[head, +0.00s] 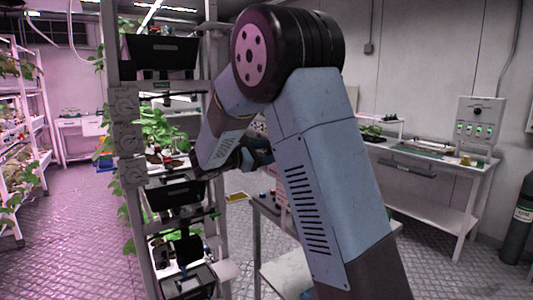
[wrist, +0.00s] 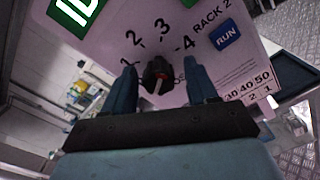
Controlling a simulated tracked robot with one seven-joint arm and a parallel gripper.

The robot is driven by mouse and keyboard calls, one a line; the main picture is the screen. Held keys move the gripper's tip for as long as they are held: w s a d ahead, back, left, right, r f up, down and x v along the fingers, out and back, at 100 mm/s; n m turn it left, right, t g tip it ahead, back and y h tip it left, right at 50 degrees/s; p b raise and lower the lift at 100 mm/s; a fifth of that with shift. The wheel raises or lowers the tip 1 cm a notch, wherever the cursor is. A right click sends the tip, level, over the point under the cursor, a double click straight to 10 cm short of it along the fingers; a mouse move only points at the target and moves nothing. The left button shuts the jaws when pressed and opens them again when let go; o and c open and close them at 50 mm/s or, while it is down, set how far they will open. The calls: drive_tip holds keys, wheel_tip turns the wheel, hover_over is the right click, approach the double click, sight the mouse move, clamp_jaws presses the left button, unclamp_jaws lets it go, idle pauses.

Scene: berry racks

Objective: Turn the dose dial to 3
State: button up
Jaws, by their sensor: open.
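The dose dial (wrist: 157,71) is a small black knob with a reddish mark and a pale strip, on a white panel (wrist: 98,38) in the wrist view. The numbers 1, 2, 3 and 4 curve around its upper side, with 3 (wrist: 162,27) almost straight above it. I cannot tell for certain which number the dial points to. My gripper (wrist: 160,65) is open, with one blue finger on each side of the dial. I see gaps between the fingers and the knob. In the head view my arm hides the dial.
A blue RUN button (wrist: 224,34) sits right of the dial, near the words RACK 2. In the head view, a plant rack (head: 120,140) stands left of my arm and a workbench (head: 440,165) at right.

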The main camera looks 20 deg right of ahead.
drive_tip(key=c, duration=1)
drive_tip(key=shift+f+n, duration=0.1)
drive_tip(key=shift+n, duration=0.9)
drive_tip(key=shift+c, duration=0.2)
drive_tip(key=o, duration=1)
drive_tip(key=shift+o, duration=0.2)
drive_tip(key=v, duration=1.3)
drive_tip(key=shift+a, duration=0.35)
drive_tip(key=shift+s, duration=0.15)
